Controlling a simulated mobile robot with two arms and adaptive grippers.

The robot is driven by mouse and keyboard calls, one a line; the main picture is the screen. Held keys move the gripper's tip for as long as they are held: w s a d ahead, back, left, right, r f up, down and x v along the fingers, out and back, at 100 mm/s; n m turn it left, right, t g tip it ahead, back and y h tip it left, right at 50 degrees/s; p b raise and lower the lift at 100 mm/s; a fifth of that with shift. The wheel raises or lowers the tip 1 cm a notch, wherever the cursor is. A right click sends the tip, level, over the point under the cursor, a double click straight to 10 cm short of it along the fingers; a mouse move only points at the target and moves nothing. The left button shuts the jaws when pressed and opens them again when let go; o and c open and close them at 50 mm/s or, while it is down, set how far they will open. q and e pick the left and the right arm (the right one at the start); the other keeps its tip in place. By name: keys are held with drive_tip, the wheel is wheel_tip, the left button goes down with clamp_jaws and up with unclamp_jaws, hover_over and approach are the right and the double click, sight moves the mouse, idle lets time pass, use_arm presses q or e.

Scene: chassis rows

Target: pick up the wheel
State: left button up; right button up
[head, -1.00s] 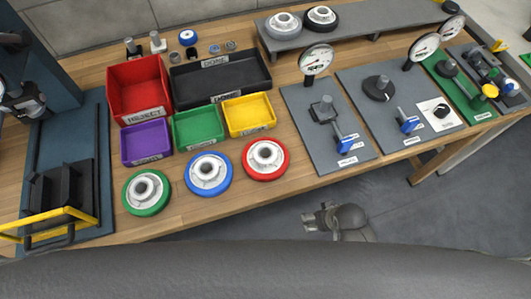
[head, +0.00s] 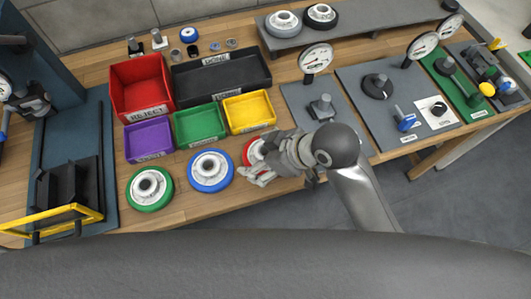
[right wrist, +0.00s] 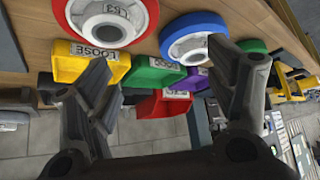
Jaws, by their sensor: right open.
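A red-rimmed wheel (head: 250,150) with a pale hub lies on the bench's front part, mostly hidden behind my right gripper in the head view. My right gripper (head: 258,176) is at its front right side, fingers open and empty. A green-rimmed wheel (head: 149,188) lies further left. Whether the fingers touch any wheel cannot be told. My left gripper is not in view.
Purple (head: 149,140), green (head: 199,124) and yellow (head: 248,111) bins stand behind the wheels. A red reject bin (head: 140,87) and a black tray (head: 221,77) stand further back. Gauge plates (head: 392,110) lie to the right. Two more wheels sit on a grey shelf (head: 352,28).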

drive_tip(key=a+r+n+g, duration=0.3)
drive_tip(key=a+r+n, duration=0.1)
drive_tip(key=a+n, duration=0.45)
drive_tip(key=n+h, duration=0.6)
drive_tip(key=n, duration=0.2)
hover_over(265, 148)
drive_tip(key=s, duration=0.2)
wheel_tip(265, 148, down, 5)
drive_tip(key=shift+g, duration=0.3)
wheel_tip(265, 148, down, 5)
drive_tip(key=shift+w+d+r+p, duration=0.1)
drive_tip(key=shift+w+p, duration=0.05)
drive_tip(key=shift+p, duration=0.95)
drive_tip(key=shift+f, duration=0.45)
drive_tip(key=shift+c, duration=0.2)
drive_tip(key=c, duration=1.4)
